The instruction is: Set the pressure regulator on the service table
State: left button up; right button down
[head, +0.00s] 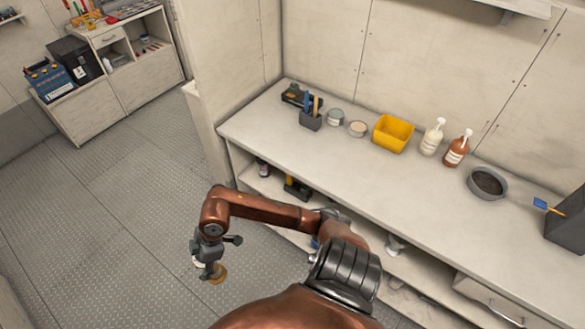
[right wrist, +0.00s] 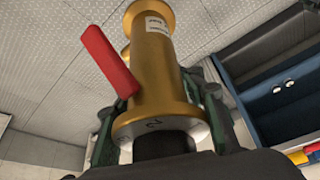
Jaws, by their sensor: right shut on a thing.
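My right gripper (head: 208,258) hangs over the grated floor, left of the long bench, in the head view. It is shut on a brass fitting with a red lever, which I take as the pressure regulator (head: 219,273). In the right wrist view the regulator (right wrist: 158,75) is a golden cylinder with flanges and a white label. Dark green fingers of the right gripper (right wrist: 160,128) flank its near flange. A pale long bench (head: 275,125) and a cabinet (head: 120,75) are in view; I cannot tell which is the service table. My left gripper is out of view.
On the bench stand a tool holder (head: 311,120), tins, a yellow bin (head: 392,133), two pump bottles (head: 432,137) and a grey bowl (head: 487,184). Its front middle is clear. A blue crate (head: 48,80) and black box (head: 76,61) stand at the cabinet. Open floor lies between.

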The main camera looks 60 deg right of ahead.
aim_at(451, 218)
jog(key=i, duration=1.15)
jog(key=z, duration=3.55)
jog(key=i, duration=0.5)
jog(key=u, duration=0.1)
